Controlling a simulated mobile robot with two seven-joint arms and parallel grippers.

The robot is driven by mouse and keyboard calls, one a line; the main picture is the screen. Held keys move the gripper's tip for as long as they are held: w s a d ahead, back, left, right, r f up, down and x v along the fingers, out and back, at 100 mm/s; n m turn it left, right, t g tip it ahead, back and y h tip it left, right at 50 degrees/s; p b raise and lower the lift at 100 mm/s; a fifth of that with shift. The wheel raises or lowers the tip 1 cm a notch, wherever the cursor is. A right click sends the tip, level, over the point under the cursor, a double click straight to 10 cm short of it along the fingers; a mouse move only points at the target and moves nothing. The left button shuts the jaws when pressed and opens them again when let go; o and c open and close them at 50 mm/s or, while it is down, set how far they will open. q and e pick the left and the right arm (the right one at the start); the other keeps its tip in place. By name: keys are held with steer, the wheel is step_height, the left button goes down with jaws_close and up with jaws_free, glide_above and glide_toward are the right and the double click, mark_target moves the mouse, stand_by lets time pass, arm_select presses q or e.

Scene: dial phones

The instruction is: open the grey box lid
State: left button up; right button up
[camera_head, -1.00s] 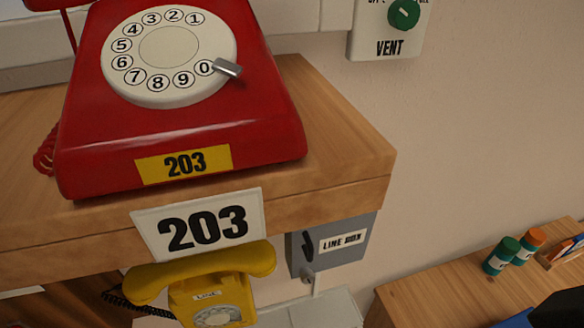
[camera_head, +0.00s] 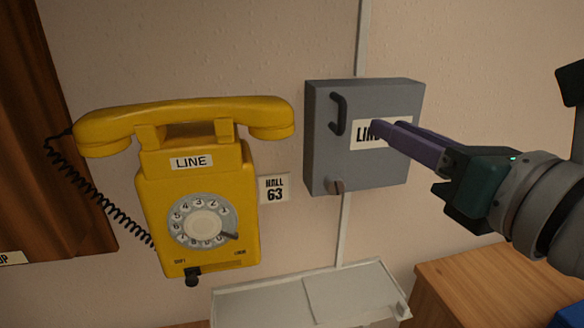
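The grey box (camera_head: 322,150) hangs on the wall right of the yellow phone, and its lid is shut. A dark handle (camera_head: 338,115) sits on the lid's left side. A small brownish catch or knob (camera_head: 337,187) is at the bottom edge. A white label (camera_head: 360,136) on the lid is partly covered by my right gripper (camera_head: 380,127). Its purple fingers point left from the right edge, in front of the label and right of the handle. The fingers overlap in this view, so their gap and any contact are unclear. My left gripper is not in view.
A pale grey flat-topped thing (camera_head: 270,305) is below the box. A wooden surface (camera_head: 465,275) is at lower right.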

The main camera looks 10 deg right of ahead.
mark_target(344, 119)
steer(key=w+a, duration=0.1)
steer(key=w, duration=0.2)
steer(key=w+a+n, duration=0.1)
steer(key=w, duration=0.2)
steer(key=w+a+f+n+y, duration=0.1)
steer(key=w, duration=0.2)
steer(key=shift+w+p, duration=0.3)
steer(key=shift+w, duration=0.05)
jaws_close()
stand_by(1.2)
